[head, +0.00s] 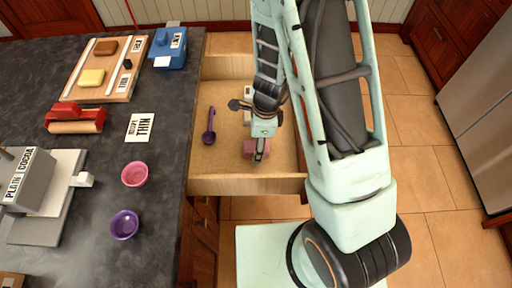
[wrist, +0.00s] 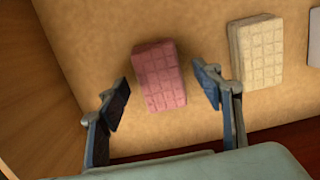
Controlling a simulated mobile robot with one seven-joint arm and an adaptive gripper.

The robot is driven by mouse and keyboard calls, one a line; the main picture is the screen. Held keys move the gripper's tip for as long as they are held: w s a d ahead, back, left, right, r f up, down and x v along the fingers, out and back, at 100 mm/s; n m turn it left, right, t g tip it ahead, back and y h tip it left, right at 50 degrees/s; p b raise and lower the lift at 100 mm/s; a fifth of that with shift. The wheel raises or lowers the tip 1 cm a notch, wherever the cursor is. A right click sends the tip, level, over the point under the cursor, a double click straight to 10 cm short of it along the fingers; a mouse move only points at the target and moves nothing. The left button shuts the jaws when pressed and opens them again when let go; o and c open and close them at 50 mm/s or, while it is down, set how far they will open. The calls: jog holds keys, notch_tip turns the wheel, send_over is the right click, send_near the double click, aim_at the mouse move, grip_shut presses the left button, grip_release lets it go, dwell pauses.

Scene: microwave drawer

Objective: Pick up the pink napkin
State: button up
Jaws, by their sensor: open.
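The pink napkin (wrist: 160,77) is a small block with a grid pattern, lying on the floor of the open drawer. In the head view the pink napkin (head: 249,148) is partly hidden beneath my gripper (head: 260,156), near the drawer's front right part. In the wrist view my gripper (wrist: 163,92) is open, with one finger on each side of the napkin's lower part. Gaps show between the fingers and the napkin. I cannot tell the height of the fingertips above the drawer floor.
A cream block (wrist: 257,52) lies right of the napkin in the wrist view. A purple spoon (head: 209,127) lies in the drawer's left part. The drawer wall (head: 245,185) stands close to my gripper. The dark counter (head: 75,200) at left holds bowls and boards.

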jog(key=shift+c, duration=0.2)
jog(key=c, duration=1.1)
notch_tip(320, 180, up, 11)
jog(key=p, duration=0.3)
jog(key=shift+f+p, duration=0.2)
jog(key=shift+p, duration=0.1)
